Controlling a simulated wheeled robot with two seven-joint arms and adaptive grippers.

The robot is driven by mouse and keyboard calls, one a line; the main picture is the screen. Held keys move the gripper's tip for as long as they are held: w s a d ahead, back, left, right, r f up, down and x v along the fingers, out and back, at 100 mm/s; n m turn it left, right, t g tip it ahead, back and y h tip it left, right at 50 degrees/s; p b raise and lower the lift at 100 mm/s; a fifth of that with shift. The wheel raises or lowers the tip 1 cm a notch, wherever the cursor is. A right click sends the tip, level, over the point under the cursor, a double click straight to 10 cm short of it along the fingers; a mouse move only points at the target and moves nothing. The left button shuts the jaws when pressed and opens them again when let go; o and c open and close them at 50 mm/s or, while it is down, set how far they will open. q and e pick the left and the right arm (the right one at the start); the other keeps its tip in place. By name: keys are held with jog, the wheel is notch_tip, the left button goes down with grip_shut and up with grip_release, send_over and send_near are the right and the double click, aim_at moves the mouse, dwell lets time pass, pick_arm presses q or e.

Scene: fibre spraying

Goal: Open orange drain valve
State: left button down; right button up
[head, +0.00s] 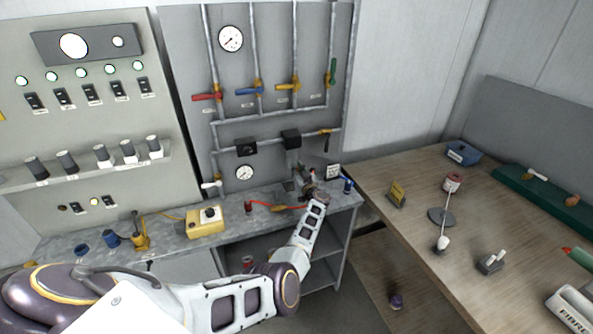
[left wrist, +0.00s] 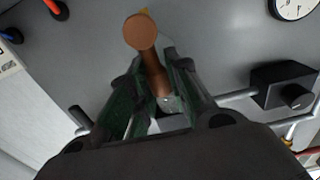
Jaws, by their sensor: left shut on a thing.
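An orange-brown handle with a round end (left wrist: 140,32) shows in the left wrist view, its stem running between the fingers. I take it for the orange drain valve. My left gripper (left wrist: 155,85) is shut on the stem, with a dark green finger on each side and the round end sticking out past them. In the head view my left gripper (head: 299,180) is at the lower right of the grey panel, just above the counter. It hides most of the handle there. How far the valve is turned cannot be told. My right gripper is not in view.
Red (head: 207,97), blue (head: 247,91), yellow (head: 288,87) and green (head: 332,72) valve handles sit higher on the pipes. A black knob box (head: 290,139) is close to the gripper. A yellow box (head: 205,222) stands on the counter. A wooden table (head: 420,180) is at right.

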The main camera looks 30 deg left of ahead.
pick_arm(q)
jog(key=c, duration=1.3)
grip_release()
jog(key=shift+d, duration=0.1)
